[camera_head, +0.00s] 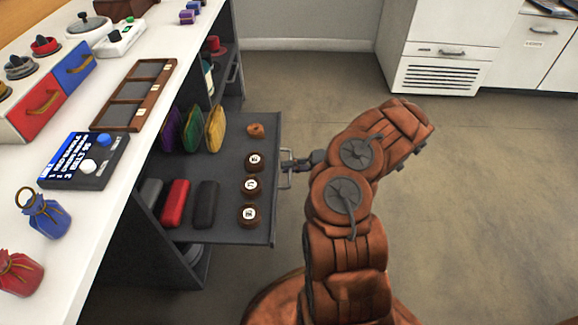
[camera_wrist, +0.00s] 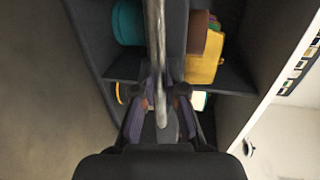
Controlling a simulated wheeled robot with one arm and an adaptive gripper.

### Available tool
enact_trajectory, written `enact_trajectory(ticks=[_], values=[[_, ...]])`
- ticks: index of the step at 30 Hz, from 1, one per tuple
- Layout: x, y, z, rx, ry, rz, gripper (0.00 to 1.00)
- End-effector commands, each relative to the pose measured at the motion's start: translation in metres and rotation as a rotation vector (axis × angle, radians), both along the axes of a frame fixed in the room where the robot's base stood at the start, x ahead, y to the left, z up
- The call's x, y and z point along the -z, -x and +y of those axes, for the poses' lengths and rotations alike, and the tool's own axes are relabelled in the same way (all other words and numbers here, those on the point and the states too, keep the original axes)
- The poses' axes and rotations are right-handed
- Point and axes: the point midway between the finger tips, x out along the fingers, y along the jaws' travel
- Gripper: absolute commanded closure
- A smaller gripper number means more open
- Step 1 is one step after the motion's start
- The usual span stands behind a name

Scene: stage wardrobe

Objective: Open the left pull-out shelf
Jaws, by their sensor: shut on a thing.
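The left pull-out shelf (camera_head: 225,172) is a dark grey board that stands well out of the unit under the white counter. Its metal handle (camera_head: 286,179) is on the front edge, at the right in the head view. My gripper (camera_head: 293,161) is shut on the handle. In the wrist view my gripper (camera_wrist: 160,103) has its fingers on both sides of the handle bar (camera_wrist: 155,45), which runs upright through the picture. The exact finger contact is partly hidden by the bar and the gripper body.
The shelf bears coloured pouches (camera_head: 190,130), cases (camera_head: 175,203), several round brown items (camera_head: 249,188) and a small orange-brown item (camera_head: 256,130). The white counter (camera_head: 120,165) holds boxes, a tray and bags. Floor (camera_head: 480,190) is clear to the right. White cabinets (camera_head: 450,50) stand behind.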

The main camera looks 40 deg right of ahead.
Motion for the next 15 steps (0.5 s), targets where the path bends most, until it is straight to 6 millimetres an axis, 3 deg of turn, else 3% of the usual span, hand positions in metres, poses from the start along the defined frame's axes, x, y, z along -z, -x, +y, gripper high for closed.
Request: enact_trajectory(ticks=[7,8,15], values=[[-0.0001,-0.0018,-0.0039,0.011,0.005,-0.002,1.00],[-0.0001,-0.0018,-0.0040,0.011,0.005,-0.002,0.87],[-0.0001,-0.0011,-0.0026,0.008,0.003,-0.001,0.63]])
